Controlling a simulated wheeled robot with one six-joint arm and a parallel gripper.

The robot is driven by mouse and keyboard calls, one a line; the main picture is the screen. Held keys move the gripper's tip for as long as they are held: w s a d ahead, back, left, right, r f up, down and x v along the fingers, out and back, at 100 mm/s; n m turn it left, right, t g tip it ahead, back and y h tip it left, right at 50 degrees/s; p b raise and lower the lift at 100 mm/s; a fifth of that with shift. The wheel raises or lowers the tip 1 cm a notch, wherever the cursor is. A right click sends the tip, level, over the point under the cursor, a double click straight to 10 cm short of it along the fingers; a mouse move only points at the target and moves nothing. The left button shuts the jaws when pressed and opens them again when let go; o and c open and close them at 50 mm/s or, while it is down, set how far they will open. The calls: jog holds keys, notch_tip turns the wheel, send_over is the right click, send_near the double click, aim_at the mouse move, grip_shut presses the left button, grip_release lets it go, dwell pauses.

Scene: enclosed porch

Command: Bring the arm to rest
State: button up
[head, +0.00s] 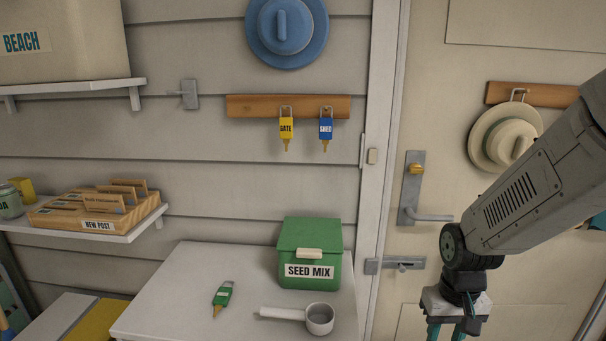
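My arm reaches in from the right edge, in front of the door. My gripper (450,333) hangs down at the bottom right, right of the white table. Its teal fingers stand apart with a gap between them, and I see nothing between the parts that show. The fingertips are cut off by the bottom edge of the picture. The gripper appears apart from the things on the table.
The white table (170,290) holds a green seed mix box (310,240), a white scoop (319,318) and a green-tagged key (223,295). Yellow (286,128) and blue (326,128) tagged keys hang from a wooden rail (250,106).

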jog(key=s+a+r+t, duration=0.1)
jog(key=s+r, duration=1.5)
jog(key=r, duration=0.2)
jog(key=shift+s+t, duration=0.25)
jog(key=shift+t, duration=0.15)
dwell(2.8)
